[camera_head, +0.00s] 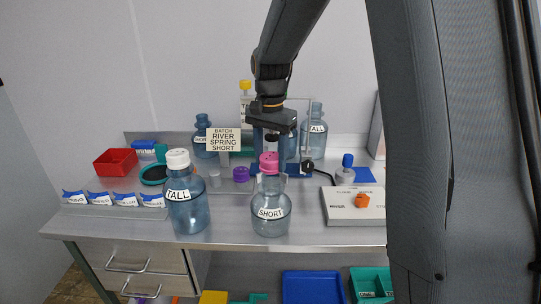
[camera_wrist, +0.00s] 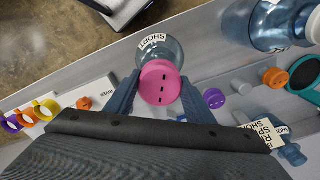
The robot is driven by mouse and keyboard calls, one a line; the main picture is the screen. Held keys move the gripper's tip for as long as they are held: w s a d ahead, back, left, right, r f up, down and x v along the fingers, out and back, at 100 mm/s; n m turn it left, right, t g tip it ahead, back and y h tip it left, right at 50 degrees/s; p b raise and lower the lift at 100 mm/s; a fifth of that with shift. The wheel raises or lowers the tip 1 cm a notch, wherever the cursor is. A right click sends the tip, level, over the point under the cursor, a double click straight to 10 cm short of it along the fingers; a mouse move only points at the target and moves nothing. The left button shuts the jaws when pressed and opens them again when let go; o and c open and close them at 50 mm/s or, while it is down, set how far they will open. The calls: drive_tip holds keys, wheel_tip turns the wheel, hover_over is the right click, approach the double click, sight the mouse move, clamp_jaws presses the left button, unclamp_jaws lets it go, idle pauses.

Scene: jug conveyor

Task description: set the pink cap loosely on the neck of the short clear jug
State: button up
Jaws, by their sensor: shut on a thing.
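The pink cap (camera_head: 269,163) is between the fingers of my gripper (camera_head: 269,150), which is shut on it. In the wrist view the pink cap (camera_wrist: 160,83) shows its top with dark slots, with a finger on each side. The short clear jug (camera_head: 271,208), labelled SHORT, stands upright near the front of the bench. The cap is right over its neck; I cannot tell whether it touches the neck. In the wrist view the short jug (camera_wrist: 150,47) is partly hidden beneath the cap, and its neck is hidden.
A tall jug (camera_head: 188,205) with a white cap stands left of the short jug. A purple cap (camera_head: 241,174) lies behind, and a grey panel (camera_head: 354,206) with an orange knob lies right. A red bin (camera_head: 115,162) stands at the back left. More jugs stand behind.

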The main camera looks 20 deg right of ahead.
sight(271, 176)
drive_tip(key=shift+f+b, duration=0.7)
drive_tip(key=shift+f, duration=1.5)
drive_tip(key=shift+f, duration=0.1)
drive_tip(key=o, duration=1.6)
drive_tip(key=shift+o, duration=0.2)
drive_tip(key=shift+r+p, duration=1.45)
drive_tip(key=shift+r, duration=2.1)
